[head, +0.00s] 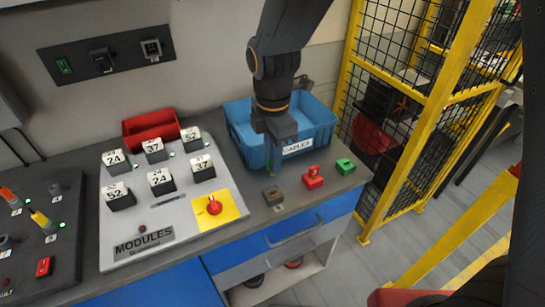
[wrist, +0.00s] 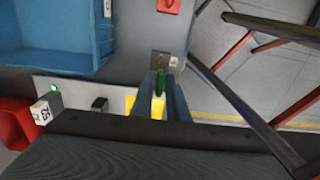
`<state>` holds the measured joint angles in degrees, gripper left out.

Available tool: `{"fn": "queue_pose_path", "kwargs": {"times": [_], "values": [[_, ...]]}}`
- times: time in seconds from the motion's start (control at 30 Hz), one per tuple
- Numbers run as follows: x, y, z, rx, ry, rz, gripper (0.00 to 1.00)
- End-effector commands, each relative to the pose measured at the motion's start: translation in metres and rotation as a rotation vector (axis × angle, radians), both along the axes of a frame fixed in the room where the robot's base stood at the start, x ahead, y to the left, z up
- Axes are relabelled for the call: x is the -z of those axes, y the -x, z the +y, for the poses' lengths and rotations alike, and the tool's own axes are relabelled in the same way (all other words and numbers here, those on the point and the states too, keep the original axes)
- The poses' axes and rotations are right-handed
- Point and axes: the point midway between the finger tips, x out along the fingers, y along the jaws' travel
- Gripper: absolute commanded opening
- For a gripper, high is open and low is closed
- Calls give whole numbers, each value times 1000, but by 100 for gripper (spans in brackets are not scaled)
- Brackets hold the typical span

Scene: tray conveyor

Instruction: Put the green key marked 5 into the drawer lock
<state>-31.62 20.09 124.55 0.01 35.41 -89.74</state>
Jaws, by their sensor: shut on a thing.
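My gripper (head: 268,166) is shut on the green key (wrist: 160,84), which shows between the fingers in the wrist view. The number on the key cannot be read. In the head view the fingers mostly hide the key. The gripper points down, a little above and behind a small grey-brown block (head: 273,195) near the counter's front edge, apparently the drawer lock. That block also shows just beyond the fingertips in the wrist view (wrist: 164,61). The key looks apart from it. The blue drawer front (head: 290,232) is below, closed.
A red block (head: 313,178) and a green block (head: 345,165) stand to the right on the counter. A blue bin (head: 240,128) is behind the gripper. A module board (head: 130,225) with numbered blocks and a red knob lies to the left. A yellow fence (head: 395,150) stands at the right.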

Motion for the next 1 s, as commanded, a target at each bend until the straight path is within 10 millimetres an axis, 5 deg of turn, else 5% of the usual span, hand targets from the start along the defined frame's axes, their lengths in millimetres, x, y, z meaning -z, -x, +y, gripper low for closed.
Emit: {"fn": "queue_pose_path", "kwargs": {"times": [0.7,1.0], "values": [[52,0,1,-4,0,0,0],[58,1,1,-3,0,0,0]]}}
